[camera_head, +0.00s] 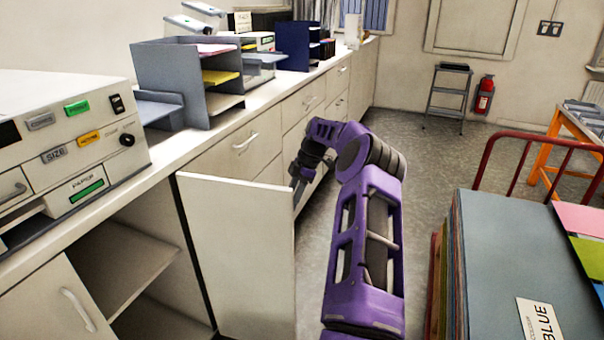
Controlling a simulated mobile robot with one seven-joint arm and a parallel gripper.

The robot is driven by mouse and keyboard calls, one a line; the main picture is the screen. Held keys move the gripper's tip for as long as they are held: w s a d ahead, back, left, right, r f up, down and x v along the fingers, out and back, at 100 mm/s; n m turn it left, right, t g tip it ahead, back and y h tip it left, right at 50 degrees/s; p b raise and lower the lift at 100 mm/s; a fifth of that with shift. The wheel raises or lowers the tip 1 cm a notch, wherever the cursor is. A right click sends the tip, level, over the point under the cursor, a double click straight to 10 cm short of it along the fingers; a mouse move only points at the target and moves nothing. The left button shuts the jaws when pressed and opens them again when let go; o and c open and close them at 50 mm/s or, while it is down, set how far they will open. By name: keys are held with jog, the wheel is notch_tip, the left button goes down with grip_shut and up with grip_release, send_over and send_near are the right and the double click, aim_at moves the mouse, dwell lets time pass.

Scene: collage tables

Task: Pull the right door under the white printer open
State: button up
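The white printer (60,135) stands on the counter at the left. Below it, the right door (238,260) stands swung out from the cabinet, showing the shelf (120,262) and inside. The door's outer face and its handle are turned away and hidden. The left door (48,305) with its pale handle is at the lower left and looks shut. My purple arm reaches up from the bottom middle. My gripper (298,187) points down at the open door's free upper corner, on its far side. Its fingertips are partly hidden, and whether it touches the door is unclear.
A cart (490,215) with a red rail and large coloured folders stands close on the right. Drawers (255,142) line the counter beyond the door. Open floor (415,165) lies beyond my arm, with a grey step stool (448,98) at the back.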

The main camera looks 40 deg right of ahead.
jog(key=p+v, duration=0.1)
jog(key=v, duration=0.9)
jog(key=shift+r, duration=0.3)
